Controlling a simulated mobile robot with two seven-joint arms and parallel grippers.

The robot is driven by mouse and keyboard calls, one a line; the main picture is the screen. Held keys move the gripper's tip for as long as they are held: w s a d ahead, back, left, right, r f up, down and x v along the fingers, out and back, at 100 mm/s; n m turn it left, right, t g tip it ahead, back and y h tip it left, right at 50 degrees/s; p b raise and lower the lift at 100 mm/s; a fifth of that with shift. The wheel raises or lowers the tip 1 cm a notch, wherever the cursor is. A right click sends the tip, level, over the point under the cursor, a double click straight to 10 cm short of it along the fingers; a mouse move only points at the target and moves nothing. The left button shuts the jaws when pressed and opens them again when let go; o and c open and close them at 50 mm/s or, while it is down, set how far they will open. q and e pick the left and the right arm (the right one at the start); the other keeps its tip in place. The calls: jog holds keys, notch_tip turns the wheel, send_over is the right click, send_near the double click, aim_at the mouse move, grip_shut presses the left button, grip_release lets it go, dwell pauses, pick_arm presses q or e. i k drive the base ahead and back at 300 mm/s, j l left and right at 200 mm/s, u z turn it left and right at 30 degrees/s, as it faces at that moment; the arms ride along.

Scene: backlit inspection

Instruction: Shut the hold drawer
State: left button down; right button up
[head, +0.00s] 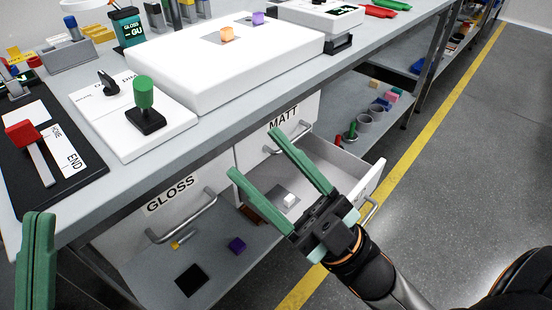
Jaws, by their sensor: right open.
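An open drawer (340,160) with a pale interior sticks out under the bench, at the right of the drawer fronts. Its front panel (376,180) faces away from me, so no label on it can be read. Its metal handle (371,211) shows partly beyond my gripper. A small white block (290,199) shows between the fingers of my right gripper (254,152). This gripper is open and empty, over the drawer's near side, with its tips towards the MATT front. My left gripper (38,222) is at the left edge, away from the drawer; its opening is unclear.
The drawers marked GLOSS (170,197) and MATT (283,117) look shut. The bench (228,118) above holds a white box (190,70), a green-knobbed device (145,100) and a red-handled lever (22,133). A lower shelf (215,262) holds small blocks. Floor (460,180) at right is clear.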

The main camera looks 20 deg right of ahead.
aim_at(354, 178)
jog(key=k+z, duration=0.1)
jog(key=z, duration=1.15)
jog(key=l+u, duration=0.2)
jog(key=l, duration=0.35)
